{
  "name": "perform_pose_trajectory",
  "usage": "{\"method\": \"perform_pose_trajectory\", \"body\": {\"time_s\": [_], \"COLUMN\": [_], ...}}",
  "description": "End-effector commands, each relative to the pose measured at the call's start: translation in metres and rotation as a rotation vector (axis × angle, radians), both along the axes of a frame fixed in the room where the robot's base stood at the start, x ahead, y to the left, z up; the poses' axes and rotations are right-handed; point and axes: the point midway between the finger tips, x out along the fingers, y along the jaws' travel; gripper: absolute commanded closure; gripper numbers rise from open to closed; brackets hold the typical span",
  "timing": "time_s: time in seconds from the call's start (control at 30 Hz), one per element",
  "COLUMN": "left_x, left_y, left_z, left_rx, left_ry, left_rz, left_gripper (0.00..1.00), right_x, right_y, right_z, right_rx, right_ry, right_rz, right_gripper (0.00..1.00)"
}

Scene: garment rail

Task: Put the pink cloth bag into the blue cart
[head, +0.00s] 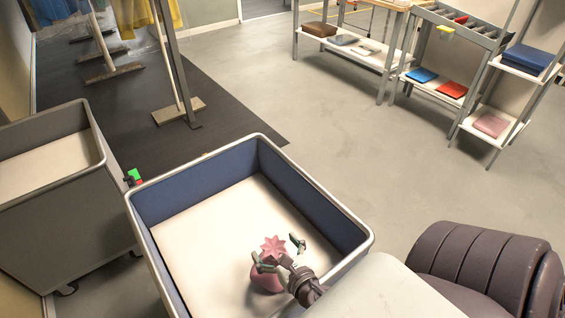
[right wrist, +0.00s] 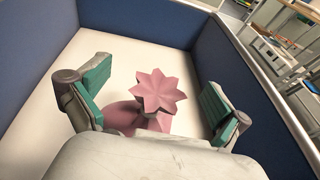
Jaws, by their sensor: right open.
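The pink cloth bag (head: 267,277) is inside the blue cart (head: 198,188), near its front right part. Its star-shaped gathered top (right wrist: 160,92) points up in the right wrist view, and its body seems to rest on the cart's white floor. My right gripper (head: 279,249) is inside the cart over the bag. In the right wrist view its two green-padded fingers (right wrist: 155,92) stand wide apart on either side of the bag's top, with gaps on both sides. Part of the bag is hidden behind my right gripper. My left gripper is not in the head view.
A grey cart (head: 50,215) stands to the left of the blue cart. A garment rail (head: 178,70) stands on a dark mat behind. Shelves (head: 350,55) with folded clothes are at the back right. The rest of the blue cart's floor is clear.

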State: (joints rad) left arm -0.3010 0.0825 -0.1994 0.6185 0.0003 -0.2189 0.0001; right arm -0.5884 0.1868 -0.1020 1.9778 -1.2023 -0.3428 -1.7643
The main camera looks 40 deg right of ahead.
Motion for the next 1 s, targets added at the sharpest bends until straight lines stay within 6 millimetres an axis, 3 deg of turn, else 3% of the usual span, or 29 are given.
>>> {"method": "perform_pose_trajectory", "body": {"time_s": [0.3,0.6,1.0], "left_x": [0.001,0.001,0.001], "left_y": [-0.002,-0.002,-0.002], "left_z": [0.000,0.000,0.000], "left_rx": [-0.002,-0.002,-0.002], "left_ry": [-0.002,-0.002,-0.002], "left_rz": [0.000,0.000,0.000], "left_gripper": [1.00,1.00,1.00], "right_x": [-0.058,-0.098,-0.110], "right_y": [0.010,0.017,0.019], "right_z": [0.015,0.027,0.032], "right_rx": [0.002,-0.002,0.000], "right_ry": [0.007,0.005,0.000], "right_rz": [-0.003,0.002,0.000], "right_gripper": [0.00,0.00,0.00]}}
